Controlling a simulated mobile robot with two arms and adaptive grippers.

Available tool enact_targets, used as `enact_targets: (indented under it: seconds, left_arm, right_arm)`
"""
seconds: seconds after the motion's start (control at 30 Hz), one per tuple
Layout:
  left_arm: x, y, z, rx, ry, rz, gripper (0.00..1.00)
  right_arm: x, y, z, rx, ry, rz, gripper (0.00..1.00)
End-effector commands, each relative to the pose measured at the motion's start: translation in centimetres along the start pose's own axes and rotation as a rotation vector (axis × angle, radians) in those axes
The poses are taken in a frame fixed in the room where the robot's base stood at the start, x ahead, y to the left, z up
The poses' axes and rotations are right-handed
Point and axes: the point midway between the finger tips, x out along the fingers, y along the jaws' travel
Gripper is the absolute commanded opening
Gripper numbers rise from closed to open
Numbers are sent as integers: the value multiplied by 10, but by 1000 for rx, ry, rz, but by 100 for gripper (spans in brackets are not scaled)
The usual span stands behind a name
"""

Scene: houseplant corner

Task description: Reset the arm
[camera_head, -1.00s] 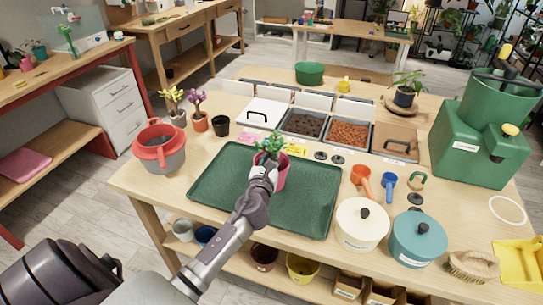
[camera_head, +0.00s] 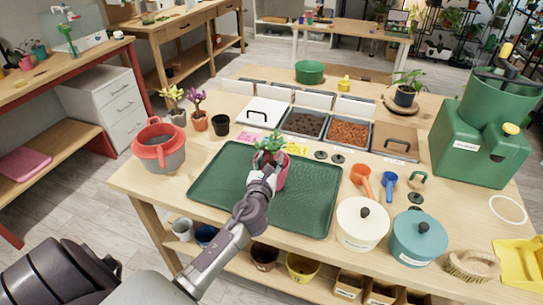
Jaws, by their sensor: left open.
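My left arm comes in from the lower left over the green tray (camera_head: 220,175). My left gripper (camera_head: 267,166) is open at a pink pot (camera_head: 283,180) on the tray, on its near left side; the gripper partly hides the pot. A leafy green plant (camera_head: 270,143) rises from the pot, with something small and reddish among its leaves. I cannot tell whether the fingers touch the pot. My right gripper is not in view.
A grey and red bucket (camera_head: 160,153) stands left of the tray. Soil bins (camera_head: 303,124) lie behind it. White (camera_head: 360,228) and teal (camera_head: 416,242) lidded pots, an orange scoop (camera_head: 362,180) and a blue scoop (camera_head: 388,186) stand to the right.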

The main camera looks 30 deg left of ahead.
Motion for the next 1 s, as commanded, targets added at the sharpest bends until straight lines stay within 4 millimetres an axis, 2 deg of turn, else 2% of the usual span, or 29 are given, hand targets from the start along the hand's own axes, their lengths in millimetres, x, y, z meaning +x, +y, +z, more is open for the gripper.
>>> enact_targets:
  seconds: [0.2, 0.4, 0.57, 0.8, 0.87, 0.93, 1.0]
  left_arm:
    - [-49, 0, -1, 1, 3, -2, 45]
    - [-85, 0, -1, -1, 2, -2, 45]
    - [-99, 0, 0, -1, 1, -1, 45]
    - [-102, 0, 0, -15, 3, 3, 45]
    - [-105, 3, -2, -71, 17, 18, 45]
    - [-112, 8, -6, -210, 52, 54, 45]
    - [-124, 15, -16, -436, 108, 121, 45]
  right_arm:
    - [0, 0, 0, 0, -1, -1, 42]
    - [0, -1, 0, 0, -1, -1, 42]
    - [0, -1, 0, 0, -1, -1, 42]
    - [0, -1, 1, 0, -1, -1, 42]
    - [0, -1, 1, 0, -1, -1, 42]
    - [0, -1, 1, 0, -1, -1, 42]
    - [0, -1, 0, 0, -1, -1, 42]
